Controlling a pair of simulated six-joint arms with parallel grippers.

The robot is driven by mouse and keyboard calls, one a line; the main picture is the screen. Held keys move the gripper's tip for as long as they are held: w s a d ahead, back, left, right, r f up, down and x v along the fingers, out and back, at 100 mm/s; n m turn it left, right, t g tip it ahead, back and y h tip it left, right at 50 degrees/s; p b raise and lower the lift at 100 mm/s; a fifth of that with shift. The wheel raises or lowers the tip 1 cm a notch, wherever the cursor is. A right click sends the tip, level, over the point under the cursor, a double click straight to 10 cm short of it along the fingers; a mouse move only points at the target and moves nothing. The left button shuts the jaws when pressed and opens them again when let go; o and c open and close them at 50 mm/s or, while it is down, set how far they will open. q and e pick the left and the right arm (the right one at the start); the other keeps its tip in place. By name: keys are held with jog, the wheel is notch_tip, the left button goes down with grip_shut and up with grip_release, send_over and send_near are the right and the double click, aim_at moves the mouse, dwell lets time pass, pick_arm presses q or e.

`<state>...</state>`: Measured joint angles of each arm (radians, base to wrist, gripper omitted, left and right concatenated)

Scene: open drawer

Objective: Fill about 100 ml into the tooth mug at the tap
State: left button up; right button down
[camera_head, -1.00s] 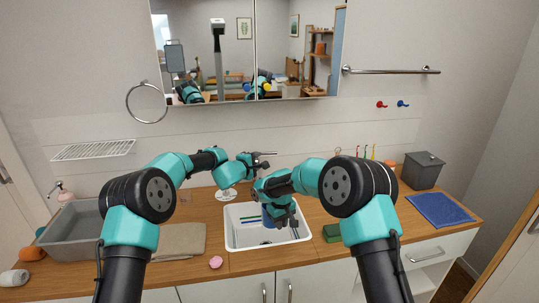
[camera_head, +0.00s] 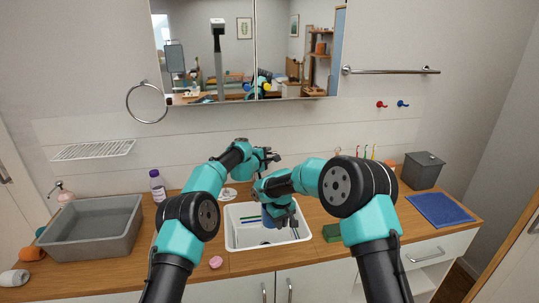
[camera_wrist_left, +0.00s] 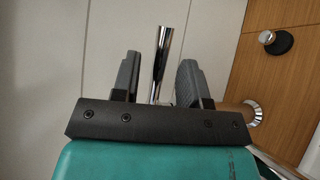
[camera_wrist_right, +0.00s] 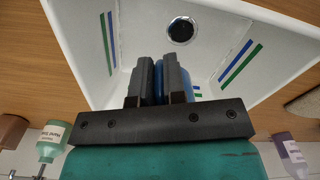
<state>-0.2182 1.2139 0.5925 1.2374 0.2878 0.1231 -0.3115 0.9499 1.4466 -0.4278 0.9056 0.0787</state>
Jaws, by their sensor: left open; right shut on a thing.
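The blue tooth mug (camera_head: 268,221) is low in the white sink (camera_head: 237,239), mostly covered by my right gripper (camera_head: 283,214). In the right wrist view my right gripper (camera_wrist_right: 158,77) is shut on the mug (camera_wrist_right: 158,82), with the drain beyond it. My left gripper (camera_head: 270,156) is behind and above the sink, at the tap. In the left wrist view the chrome tap lever (camera_wrist_left: 160,52) stands between the open fingers of my left gripper (camera_wrist_left: 158,78); I cannot tell whether they touch it. My arms hide most of the tap, and the mug's inside is hidden.
A grey basin (camera_head: 91,230) and a purple-capped bottle (camera_head: 157,187) stand on the left of the counter. A pink round thing (camera_head: 215,262) lies before the sink. Right of it are a green sponge (camera_head: 331,233), a blue cloth (camera_head: 440,209) and a grey bin (camera_head: 422,170).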

pick_arm(q)
jog(key=shift+x, duration=1.15)
jog(key=shift+c, duration=0.4)
grip_shut()
